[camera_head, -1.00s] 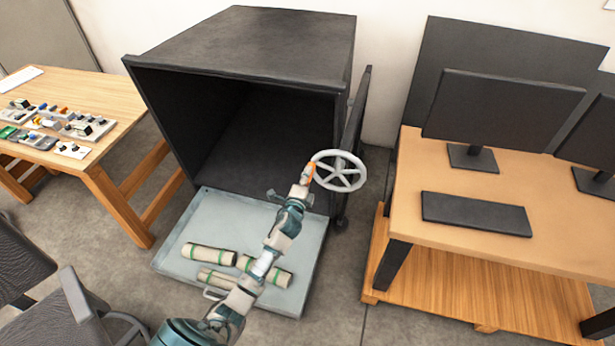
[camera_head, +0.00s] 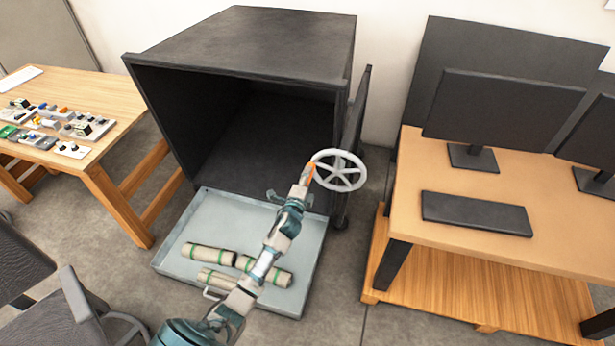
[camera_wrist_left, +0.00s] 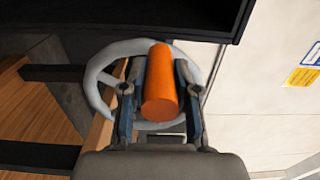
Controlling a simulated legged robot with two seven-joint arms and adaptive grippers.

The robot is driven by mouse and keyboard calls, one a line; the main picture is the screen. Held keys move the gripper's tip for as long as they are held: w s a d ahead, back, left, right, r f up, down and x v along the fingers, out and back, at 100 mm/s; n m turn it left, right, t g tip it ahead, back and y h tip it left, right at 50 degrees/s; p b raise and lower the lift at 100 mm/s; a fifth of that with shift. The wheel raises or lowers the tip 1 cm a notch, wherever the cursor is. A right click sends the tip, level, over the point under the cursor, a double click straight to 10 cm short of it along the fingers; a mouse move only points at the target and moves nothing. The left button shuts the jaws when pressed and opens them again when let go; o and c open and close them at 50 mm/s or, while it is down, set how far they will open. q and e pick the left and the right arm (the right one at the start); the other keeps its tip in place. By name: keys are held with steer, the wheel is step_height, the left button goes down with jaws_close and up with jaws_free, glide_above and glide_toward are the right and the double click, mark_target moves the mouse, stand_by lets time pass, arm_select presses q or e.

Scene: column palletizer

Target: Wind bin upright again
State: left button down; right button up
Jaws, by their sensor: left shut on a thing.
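The dark bin (camera_head: 240,50) stands with its open mouth facing me and its opening tipped toward the front. A light-grey handwheel (camera_head: 340,170) with spokes is on its right side; it also shows in the left wrist view (camera_wrist_left: 92,100). An orange handle (camera_head: 308,172) sticks out from the wheel's left rim. My left gripper (camera_head: 305,180) is shut on this orange handle, which lies between its fingers in the left wrist view (camera_wrist_left: 160,85). My right gripper is not in view.
A pale tray (camera_head: 170,262) with several green-banded rolls (camera_head: 208,254) lies before the bin. A desk (camera_head: 430,245) with monitors stands right. A workbench (camera_head: 115,105) with small parts stands left. Chairs (camera_head: 75,310) are at lower left.

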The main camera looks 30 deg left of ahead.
arm_select(q)
steer(key=shift+w+d+f+b, duration=0.5)
steer(key=shift+d+f+b, duration=2.7)
steer(key=shift+f+b, duration=2.7)
steer(key=w+d+r, duration=0.1)
steer(key=w+d, duration=0.1)
steer(key=d, duration=0.5)
steer(key=w+d+r+b, duration=0.1)
steer(key=w+d+r, duration=0.1)
steer(key=d, duration=0.6)
steer(key=shift+d, duration=0.15)
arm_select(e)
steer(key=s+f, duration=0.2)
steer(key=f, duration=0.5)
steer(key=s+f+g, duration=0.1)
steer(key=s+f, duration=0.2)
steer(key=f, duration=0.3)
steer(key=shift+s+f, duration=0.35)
